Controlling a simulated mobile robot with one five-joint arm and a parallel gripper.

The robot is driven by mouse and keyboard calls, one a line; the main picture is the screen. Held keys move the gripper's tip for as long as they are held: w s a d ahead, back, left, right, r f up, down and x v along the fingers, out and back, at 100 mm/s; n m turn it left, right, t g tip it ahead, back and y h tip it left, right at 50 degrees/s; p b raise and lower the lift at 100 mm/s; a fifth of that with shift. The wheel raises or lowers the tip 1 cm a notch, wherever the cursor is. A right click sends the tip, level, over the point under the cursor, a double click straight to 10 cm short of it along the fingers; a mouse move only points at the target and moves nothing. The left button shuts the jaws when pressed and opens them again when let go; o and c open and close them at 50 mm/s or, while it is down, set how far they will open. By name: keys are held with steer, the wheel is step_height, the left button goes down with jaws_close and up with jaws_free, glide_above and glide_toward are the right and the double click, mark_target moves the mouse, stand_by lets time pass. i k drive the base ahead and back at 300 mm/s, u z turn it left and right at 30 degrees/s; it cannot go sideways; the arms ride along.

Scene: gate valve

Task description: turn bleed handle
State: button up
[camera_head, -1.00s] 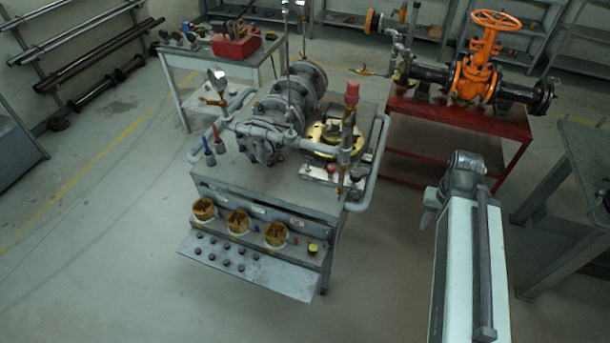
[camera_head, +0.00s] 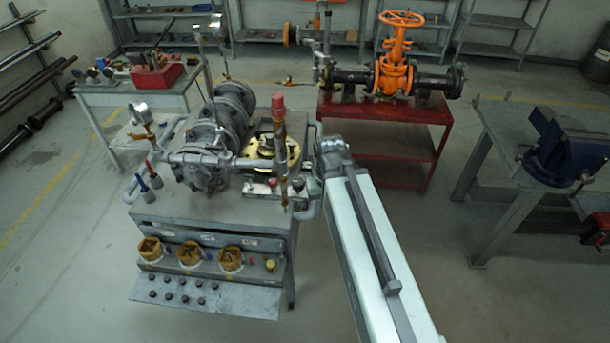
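The orange gate valve (camera_head: 392,72) with its round handwheel (camera_head: 402,18) is in a black pipe on the red table at the back right. A thin vertical pipe assembly (camera_head: 322,50) with small fittings stands just left of it. A small yellowish fitting (camera_head: 288,82) sticks out left near its foot. I cannot tell for certain which part is the bleed handle. My arm reaches up from the bottom right to a grey joint beside the test bench.
The grey test bench (camera_head: 150,212) with pipes, gauges and a red-topped post (camera_head: 279,108) stands left of my arm. The red table (camera_head: 435,140) is beyond it. A workbench with a blue vise (camera_head: 565,150) stands right. Open floor (camera_head: 445,290) lies between.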

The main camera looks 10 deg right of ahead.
mark_target(250, 177)
steer(key=i, duration=0.9)
steer(key=k, duration=1)
steer(key=u, duration=2.95)
steer(key=i, duration=0.7)
steer(key=u, duration=1.25)
